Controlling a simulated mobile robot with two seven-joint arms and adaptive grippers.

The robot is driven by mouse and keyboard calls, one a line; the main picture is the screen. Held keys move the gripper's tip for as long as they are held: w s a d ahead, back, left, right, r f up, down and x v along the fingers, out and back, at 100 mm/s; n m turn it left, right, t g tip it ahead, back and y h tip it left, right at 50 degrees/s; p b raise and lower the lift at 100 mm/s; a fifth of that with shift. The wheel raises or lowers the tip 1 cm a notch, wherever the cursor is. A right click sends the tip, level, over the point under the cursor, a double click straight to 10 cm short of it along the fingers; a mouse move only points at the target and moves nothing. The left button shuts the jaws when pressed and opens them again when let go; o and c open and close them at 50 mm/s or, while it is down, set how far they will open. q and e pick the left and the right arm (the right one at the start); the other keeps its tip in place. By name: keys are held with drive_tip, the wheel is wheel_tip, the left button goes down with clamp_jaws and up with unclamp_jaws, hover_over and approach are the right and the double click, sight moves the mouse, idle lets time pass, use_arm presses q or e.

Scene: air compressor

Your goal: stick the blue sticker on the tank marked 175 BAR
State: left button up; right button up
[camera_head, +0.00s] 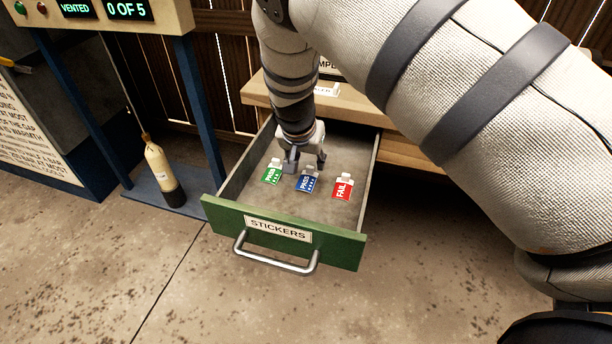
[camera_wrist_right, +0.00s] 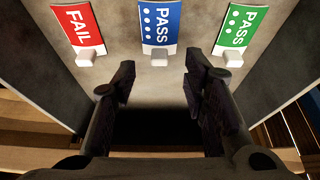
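The blue PASS sticker (camera_head: 307,183) lies in the open drawer, between a green PASS sticker (camera_head: 271,174) and a red FAIL sticker (camera_head: 343,188). In the right wrist view the blue sticker (camera_wrist_right: 160,24) is ahead of the fingers, with a pale tab (camera_wrist_right: 159,57) at its near end. My right gripper (camera_head: 304,168) points down into the drawer above the blue sticker's tab. In the wrist view its fingers (camera_wrist_right: 160,88) are apart with nothing between them. My left gripper is not in view.
The drawer (camera_head: 328,245), labelled STICKERS, is pulled out, with grey side walls around my gripper. A blue metal frame (camera_head: 203,110) with a panel reading VENTED and 0 OF 5 (camera_head: 105,9) stands left. The concrete floor in front is clear.

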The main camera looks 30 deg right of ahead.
sight(310, 168)
drive_tip(key=x, duration=0.4)
drive_tip(key=shift+s, duration=0.1)
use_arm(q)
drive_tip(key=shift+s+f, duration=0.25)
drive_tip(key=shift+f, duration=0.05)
use_arm(e)
drive_tip(key=shift+r, duration=0.15)
drive_tip(key=c, duration=0.8)
drive_tip(key=shift+c, duration=0.2)
